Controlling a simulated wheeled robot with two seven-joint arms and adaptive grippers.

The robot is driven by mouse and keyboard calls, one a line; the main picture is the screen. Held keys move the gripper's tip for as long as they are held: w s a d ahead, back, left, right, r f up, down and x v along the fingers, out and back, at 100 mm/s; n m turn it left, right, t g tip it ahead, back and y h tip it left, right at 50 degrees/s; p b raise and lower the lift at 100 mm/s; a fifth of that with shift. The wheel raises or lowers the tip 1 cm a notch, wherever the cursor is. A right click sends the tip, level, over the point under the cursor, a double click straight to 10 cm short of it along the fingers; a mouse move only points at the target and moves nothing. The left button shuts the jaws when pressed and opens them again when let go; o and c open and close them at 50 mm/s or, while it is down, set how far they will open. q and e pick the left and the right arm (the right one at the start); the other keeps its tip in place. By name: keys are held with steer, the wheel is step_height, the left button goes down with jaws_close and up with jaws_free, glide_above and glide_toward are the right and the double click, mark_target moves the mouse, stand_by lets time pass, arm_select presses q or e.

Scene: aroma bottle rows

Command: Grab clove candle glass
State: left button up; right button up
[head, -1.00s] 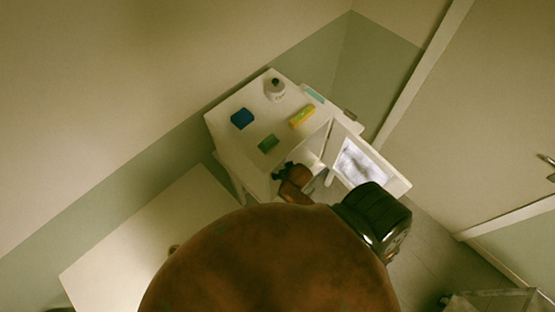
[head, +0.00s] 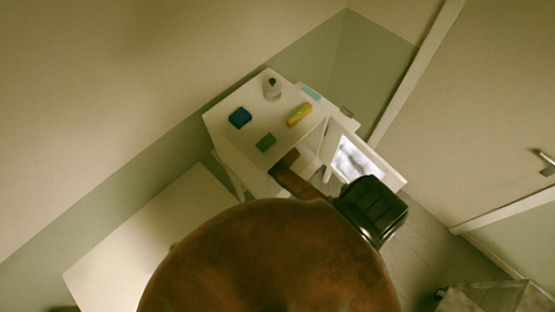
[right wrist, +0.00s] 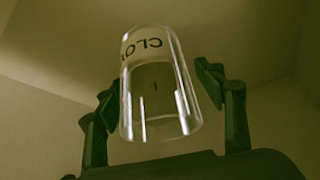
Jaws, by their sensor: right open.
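The clove candle glass (right wrist: 158,85) shows in the right wrist view as a clear tumbler with dark letters, partly readable as "CLO". It appears tilted in that view and stands between the two dark fingers of my right gripper (right wrist: 156,98). The fingers are open, with a gap visible on the right side; on the left a finger is close to the glass, and I cannot tell if it touches. In the head view the right gripper and the glass are hidden at the white cabinet (head: 232,132). My left gripper is not in view.
On the cabinet top are a blue item (head: 240,118), a green item (head: 266,142), a yellow box (head: 299,115) and a whitish bottle (head: 272,91). A low white surface (head: 145,235) lies at the left.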

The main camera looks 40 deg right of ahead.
steer(key=shift+w, duration=0.1)
steer(key=c, duration=1.6)
